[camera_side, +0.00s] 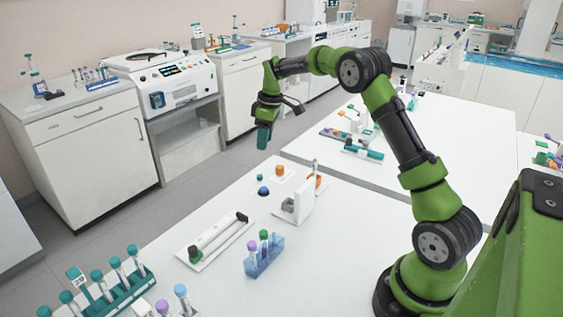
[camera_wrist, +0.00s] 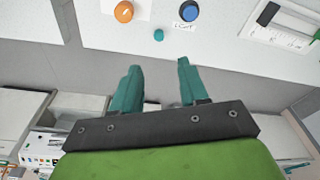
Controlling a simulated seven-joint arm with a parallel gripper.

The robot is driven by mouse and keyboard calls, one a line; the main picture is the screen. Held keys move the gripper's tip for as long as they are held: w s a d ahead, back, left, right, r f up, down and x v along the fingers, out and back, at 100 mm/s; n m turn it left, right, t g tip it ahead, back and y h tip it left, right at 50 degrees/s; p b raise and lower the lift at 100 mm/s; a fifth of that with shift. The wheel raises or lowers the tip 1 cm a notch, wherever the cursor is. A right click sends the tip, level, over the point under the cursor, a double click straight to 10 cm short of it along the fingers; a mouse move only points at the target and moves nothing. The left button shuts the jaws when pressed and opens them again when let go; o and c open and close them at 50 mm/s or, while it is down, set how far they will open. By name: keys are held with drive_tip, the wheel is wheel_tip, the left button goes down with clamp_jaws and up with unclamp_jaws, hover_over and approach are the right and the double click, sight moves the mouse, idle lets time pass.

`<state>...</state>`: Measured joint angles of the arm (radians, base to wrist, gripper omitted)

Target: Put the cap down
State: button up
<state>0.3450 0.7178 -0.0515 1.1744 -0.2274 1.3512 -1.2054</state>
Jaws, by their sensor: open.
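A small teal cap (camera_wrist: 158,35) lies on the bare white table, between the orange and blue round pieces. It also shows in the side view (camera_side: 260,177). My gripper (camera_wrist: 158,65) has two teal fingers spread apart with nothing between them. In the side view my gripper (camera_side: 264,140) hangs above and beyond the table's far edge, pointing down, clear of the cap. In the wrist view the cap lies ahead of the gap between the fingertips, apart from both.
An orange round piece (camera_side: 280,170) and a blue one (camera_side: 263,191) sit near the far edge. A grey-white device (camera_side: 296,205), a long tube on a plate (camera_side: 217,236), a blue tube rack (camera_side: 264,258) and a teal rack (camera_side: 122,294) stand nearer. Another table (camera_side: 450,150) is behind.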

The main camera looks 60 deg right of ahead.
drive_tip(key=s+a+r+m+t, duration=0.3)
drive_tip(key=s+a+r+m, duration=0.1)
drive_tip(key=s+a+r, duration=0.95)
drive_tip(key=s+a+f+m+t, duration=0.1)
drive_tip(key=s+a+m, duration=0.1)
drive_tip(key=s+a, duration=0.2)
drive_tip(key=s+a+f+m+t+y, duration=0.1)
drive_tip(key=s+a, duration=0.3)
drive_tip(key=s, duration=0.7)
drive_tip(key=shift+f+m+t, duration=0.15)
drive_tip(key=shift+m+t, duration=0.15)
drive_tip(key=shift+m, duration=0.4)
drive_tip(key=shift+o, duration=0.4)
drive_tip(key=shift+w, duration=0.1)
